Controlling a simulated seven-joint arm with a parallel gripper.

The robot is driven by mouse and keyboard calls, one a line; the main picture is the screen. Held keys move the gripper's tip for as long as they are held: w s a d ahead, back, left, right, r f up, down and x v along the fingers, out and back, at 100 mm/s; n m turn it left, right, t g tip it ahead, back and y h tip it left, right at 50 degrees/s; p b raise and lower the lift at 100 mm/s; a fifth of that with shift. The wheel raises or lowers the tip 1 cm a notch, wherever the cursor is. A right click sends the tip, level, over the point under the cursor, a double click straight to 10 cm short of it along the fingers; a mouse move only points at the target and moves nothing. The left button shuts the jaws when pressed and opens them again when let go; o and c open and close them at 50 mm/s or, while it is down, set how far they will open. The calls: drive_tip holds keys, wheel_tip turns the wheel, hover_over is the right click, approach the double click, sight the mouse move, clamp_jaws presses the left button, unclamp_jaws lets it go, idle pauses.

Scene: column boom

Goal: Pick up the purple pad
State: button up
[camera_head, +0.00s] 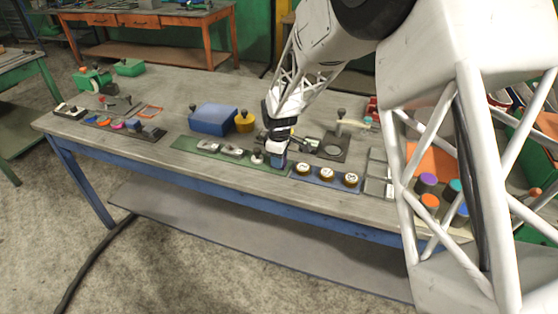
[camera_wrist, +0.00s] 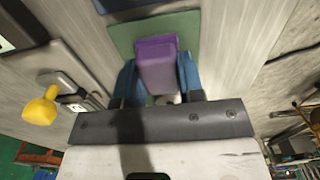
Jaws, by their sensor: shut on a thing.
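The purple pad (camera_wrist: 157,62) is a small block seen between the two blue fingers of my gripper (camera_wrist: 157,78) in the wrist view. The fingers press on its left and right sides, so my gripper is shut on it. Behind the pad lies a green mat (camera_wrist: 121,36). In the head view, my gripper (camera_head: 277,158) points down at the right end of the long green mat (camera_head: 187,144), near the table's front edge. The pad is mostly hidden there by the fingers. I cannot tell whether its underside touches the mat.
Small fittings stand on the green mat left of my gripper. A blue tray (camera_head: 313,180) with round brown-rimmed pieces lies just right. Behind are a blue box (camera_head: 213,120), a yellow knobbed piece (camera_head: 244,122) and a dark plate (camera_head: 333,148).

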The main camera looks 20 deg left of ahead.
drive_tip(key=shift+r, duration=0.1)
drive_tip(key=shift+r, duration=0.75)
wheel_tip(320, 180, up, 2)
drive_tip(key=shift+r, duration=0.1)
drive_tip(key=s+d+r, duration=0.1)
drive_tip(key=s+d, duration=0.7)
drive_tip(key=s, duration=0.5)
drive_tip(key=shift+s+d, duration=0.2)
drive_tip(key=shift+d, duration=0.2)
drive_tip(key=o, duration=0.4)
drive_tip(key=c, duration=0.3)
drive_tip(key=w+a+r, duration=0.1)
drive_tip(key=w+a, duration=0.6)
drive_tip(key=w, duration=0.2)
drive_tip(key=w+a+r, duration=0.2)
drive_tip(key=w+a, duration=0.5)
drive_tip(key=w, duration=0.2)
drive_tip(key=w+a+r, duration=0.2)
drive_tip(key=w+a, duration=0.5)
drive_tip(key=w, duration=0.2)
drive_tip(key=shift+a+r, duration=0.15)
